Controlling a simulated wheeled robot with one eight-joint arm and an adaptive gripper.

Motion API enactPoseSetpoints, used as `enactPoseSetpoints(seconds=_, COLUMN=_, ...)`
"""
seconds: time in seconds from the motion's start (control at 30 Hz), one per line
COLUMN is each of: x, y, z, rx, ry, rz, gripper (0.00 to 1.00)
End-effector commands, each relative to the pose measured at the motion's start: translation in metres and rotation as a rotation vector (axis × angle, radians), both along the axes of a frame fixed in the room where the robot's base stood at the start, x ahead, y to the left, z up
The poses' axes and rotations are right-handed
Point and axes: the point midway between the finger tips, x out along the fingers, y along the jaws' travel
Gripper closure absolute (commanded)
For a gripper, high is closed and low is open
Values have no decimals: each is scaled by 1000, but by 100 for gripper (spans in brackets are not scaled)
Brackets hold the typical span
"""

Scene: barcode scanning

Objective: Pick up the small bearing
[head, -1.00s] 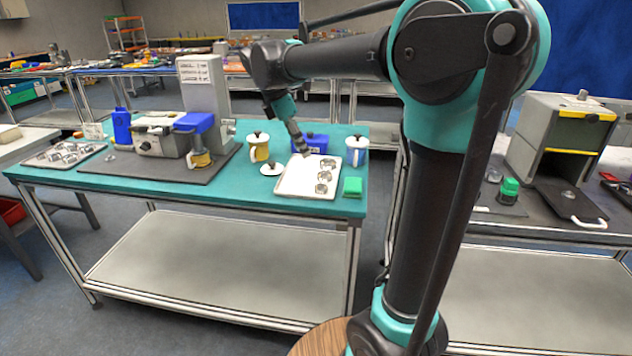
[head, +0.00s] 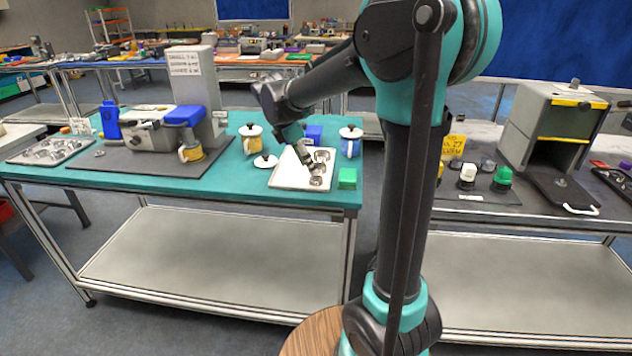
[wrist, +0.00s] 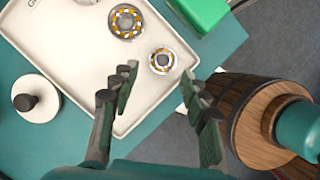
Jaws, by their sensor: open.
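The small bearing (wrist: 162,61), a ring with gold-coloured balls, lies on a white tray (wrist: 70,62) near its corner in the wrist view. A larger bearing (wrist: 127,20) lies beyond it. My gripper (wrist: 160,83) is open and empty; its fingers stand apart, and the small bearing shows just past the gap between the tips. In the head view my gripper (head: 310,167) is low over the tray (head: 287,180), close to the bearings. The frontmost bearing (head: 316,182) there seems to be the small one. Contact cannot be told.
A green box (head: 347,178) stands just right of the tray. A white lid (head: 265,161) with a dark knob lies on its left. Lidded mugs (head: 251,139) (head: 350,142) and a blue bin (head: 313,134) stand behind. A scanning station (head: 190,100) is further left.

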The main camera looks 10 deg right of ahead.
Motion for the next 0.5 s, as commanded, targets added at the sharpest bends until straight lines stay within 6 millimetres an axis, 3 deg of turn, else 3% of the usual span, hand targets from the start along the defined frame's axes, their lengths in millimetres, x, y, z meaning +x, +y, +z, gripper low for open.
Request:
enactPoseSetpoints(seconds=0.3, x=2, y=-17, z=-38, rx=0, ry=0, rz=-1, gripper=54)
enactPoseSetpoints(seconds=0.5, x=2, y=-21, z=-46, rx=0, ry=0, rz=-1, gripper=54)
